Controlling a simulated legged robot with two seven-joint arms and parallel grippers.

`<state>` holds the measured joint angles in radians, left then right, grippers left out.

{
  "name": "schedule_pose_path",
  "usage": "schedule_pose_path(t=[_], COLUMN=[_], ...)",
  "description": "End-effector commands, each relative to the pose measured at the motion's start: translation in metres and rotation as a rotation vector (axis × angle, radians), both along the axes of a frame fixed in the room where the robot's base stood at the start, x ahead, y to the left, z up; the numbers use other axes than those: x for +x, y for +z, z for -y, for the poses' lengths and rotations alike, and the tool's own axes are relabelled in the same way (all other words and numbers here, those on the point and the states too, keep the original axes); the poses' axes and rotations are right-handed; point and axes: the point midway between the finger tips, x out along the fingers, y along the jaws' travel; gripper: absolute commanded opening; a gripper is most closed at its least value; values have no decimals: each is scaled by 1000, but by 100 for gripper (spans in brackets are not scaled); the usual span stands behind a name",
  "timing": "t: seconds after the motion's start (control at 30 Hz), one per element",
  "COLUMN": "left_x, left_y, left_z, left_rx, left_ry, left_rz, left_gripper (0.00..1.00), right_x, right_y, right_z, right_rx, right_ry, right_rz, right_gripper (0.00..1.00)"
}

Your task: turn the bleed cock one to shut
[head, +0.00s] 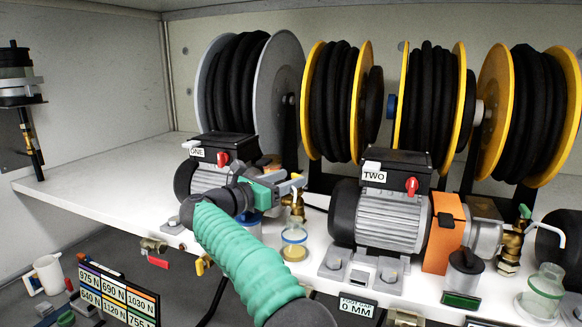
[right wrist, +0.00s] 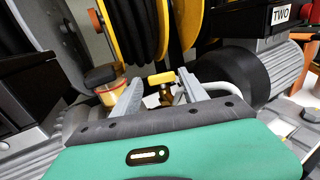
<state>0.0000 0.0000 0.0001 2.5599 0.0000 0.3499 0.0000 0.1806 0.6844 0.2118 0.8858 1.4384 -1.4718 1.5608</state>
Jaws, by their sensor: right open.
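Bleed cock one is a brass cock with a yellow handle beside the pump labelled ONE. In the head view its brass body (head: 294,201) shows just past my right gripper (head: 284,184), which hides part of it. In the right wrist view the yellow handle (right wrist: 162,79) lies crosswise in the picture, between and beyond the two grey fingers. The right gripper (right wrist: 160,95) is open, with one finger on each side of the handle. I cannot tell whether a finger touches it. My left gripper is not in view.
Pump ONE (head: 211,179) stands left of the cock and pump TWO (head: 391,218) right of it. A glass jar (head: 294,244) stands below the cock. A bent pale pipe (right wrist: 205,86) runs close by the fingers. Hose reels (head: 335,100) stand behind.

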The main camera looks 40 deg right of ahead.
Motion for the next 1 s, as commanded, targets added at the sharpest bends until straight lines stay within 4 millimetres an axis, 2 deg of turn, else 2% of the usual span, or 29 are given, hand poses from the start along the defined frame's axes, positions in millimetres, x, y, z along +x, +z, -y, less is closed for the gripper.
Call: schedule_pose_path(t=[0.03,0.13,0.4,0.8,1.0], left_x=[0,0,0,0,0], left_y=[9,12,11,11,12], left_z=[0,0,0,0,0], left_rx=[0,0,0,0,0], left_ry=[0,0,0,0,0], left_rz=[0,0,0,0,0], left_gripper=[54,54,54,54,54], right_x=[1,2,2,3,7], right_y=[4,1,-1,-1,1], right_z=[8,16,17,18,18], right_rx=[0,0,-1,-1,-5], right_ry=[-1,0,2,3,-18], right_rz=[-2,-2,-1,0,2], right_gripper=[51,51,51,1,1])
